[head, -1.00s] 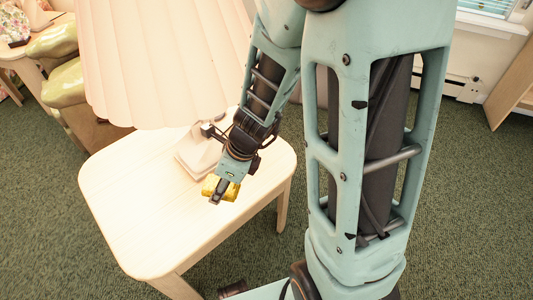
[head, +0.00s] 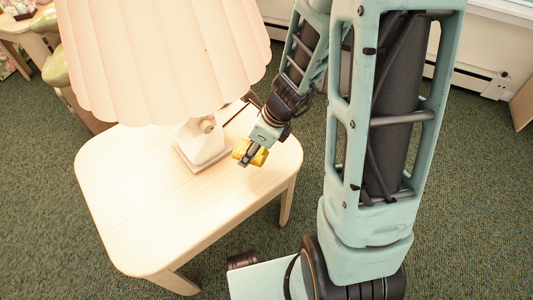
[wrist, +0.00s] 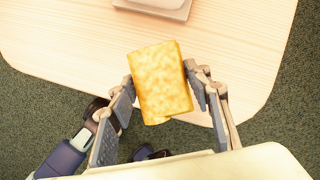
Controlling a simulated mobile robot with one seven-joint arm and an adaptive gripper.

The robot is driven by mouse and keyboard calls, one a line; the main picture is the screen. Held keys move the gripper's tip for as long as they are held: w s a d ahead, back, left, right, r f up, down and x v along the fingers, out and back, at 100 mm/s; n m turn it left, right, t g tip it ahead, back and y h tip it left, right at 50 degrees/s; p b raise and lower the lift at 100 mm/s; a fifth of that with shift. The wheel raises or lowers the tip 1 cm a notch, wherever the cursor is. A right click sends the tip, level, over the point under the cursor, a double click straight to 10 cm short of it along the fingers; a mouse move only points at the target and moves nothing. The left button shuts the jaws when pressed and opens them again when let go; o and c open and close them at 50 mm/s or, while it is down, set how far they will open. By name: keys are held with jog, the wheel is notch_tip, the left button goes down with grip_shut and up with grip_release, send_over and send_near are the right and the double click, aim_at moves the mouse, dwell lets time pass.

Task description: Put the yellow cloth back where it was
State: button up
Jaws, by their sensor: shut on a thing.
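The yellow cloth (wrist: 160,82) is a small folded block held between the fingers of my gripper (wrist: 160,95) in the wrist view. In the head view, the cloth (head: 243,151) shows at the end of my gripper (head: 250,155), over the right side of a pale wooden table (head: 130,210). The gripper is shut on the cloth. I cannot tell how high it is above the tabletop. The table's rounded corner and edge (wrist: 235,60) lie beneath it in the wrist view.
A lamp with a large pleated shade (head: 165,60) and a pale square base (head: 203,152) stands on the table, just left of my gripper. The front of the tabletop is clear. Green carpet (head: 60,250) surrounds the table. A wall heater (head: 470,80) is at the back right.

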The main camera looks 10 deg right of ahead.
jog(key=w+d+f+b, duration=0.1)
jog(key=f, duration=0.1)
jog(key=w+d+f+b, duration=0.1)
jog(key=w+d+f, duration=0.1)
jog(key=w+d+f+b, duration=0.1)
jog(key=w+d+f, duration=0.1)
jog(key=f, duration=0.1)
jog(key=shift+w+d, duration=0.1)
jog(key=shift+d, duration=0.1)
jog(key=shift+w+d+f+b, duration=0.1)
jog(key=shift+w+f+b, duration=0.05)
jog(key=shift+f+b, duration=0.6)
jog(key=shift+w+d+f+b, duration=0.1)
jog(key=shift+f+b, duration=0.4)
jog(key=shift+f, duration=0.4)
jog(key=shift+f, duration=0.2)
jog(key=o, duration=1)
jog(key=shift+r, duration=0.1)
jog(key=shift+r, duration=0.2)
jog(key=p+v, duration=0.5)
jog(key=v, duration=0.6)
jog(key=shift+s+r+p, duration=0.1)
jog(key=shift+r+p, duration=0.2)
jog(key=shift+r, duration=0.1)
